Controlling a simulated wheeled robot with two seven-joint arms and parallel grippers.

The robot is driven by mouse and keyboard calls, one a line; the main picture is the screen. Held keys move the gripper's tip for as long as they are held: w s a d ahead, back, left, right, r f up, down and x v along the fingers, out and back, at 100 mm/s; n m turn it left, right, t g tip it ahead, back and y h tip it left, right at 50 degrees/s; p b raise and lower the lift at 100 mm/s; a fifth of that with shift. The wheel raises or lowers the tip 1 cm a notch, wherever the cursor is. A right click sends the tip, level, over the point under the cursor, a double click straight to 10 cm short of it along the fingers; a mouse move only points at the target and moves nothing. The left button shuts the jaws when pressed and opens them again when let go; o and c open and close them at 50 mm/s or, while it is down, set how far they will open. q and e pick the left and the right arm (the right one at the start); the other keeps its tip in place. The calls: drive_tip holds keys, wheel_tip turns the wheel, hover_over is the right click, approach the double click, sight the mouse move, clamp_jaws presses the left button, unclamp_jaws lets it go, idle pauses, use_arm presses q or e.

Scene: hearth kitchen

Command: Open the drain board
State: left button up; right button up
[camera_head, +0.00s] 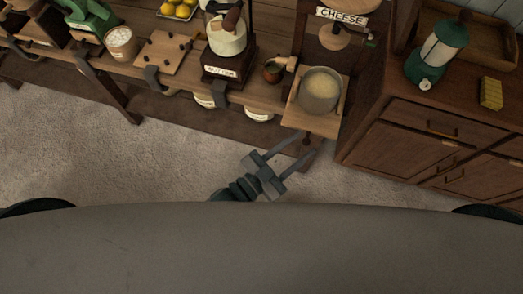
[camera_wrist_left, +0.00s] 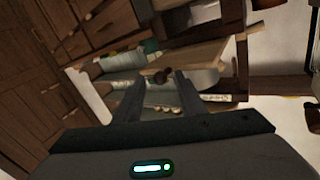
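The drain board appears to be the pale wooden board (camera_head: 330,126) below the cheese press; a grey pot of pale contents (camera_head: 320,90) stands on it. In the left wrist view, the board (camera_wrist_left: 205,56) shows from low down, with a dark round knob (camera_wrist_left: 163,75) in front of it. My left gripper (camera_head: 309,144) is open and empty, with its fingers pointing at the board's front edge. In the left wrist view, the knob appears between the fingertips (camera_wrist_left: 158,82); I cannot tell whether they touch it. My right gripper is not in view.
A wooden cabinet (camera_head: 400,150) with a green lantern (camera_head: 436,55) stands to the right. The workbench (camera_head: 130,75) to the left holds a labelled appliance (camera_head: 226,50) and a small dark pot (camera_head: 273,72). Carpet (camera_head: 150,160) in front is clear.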

use_arm(q)
drive_tip(key=shift+s+a, duration=0.1)
drive_tip(key=b+v, duration=0.5)
drive_tip(key=v, duration=1.2)
drive_tip(key=shift+s, duration=0.1)
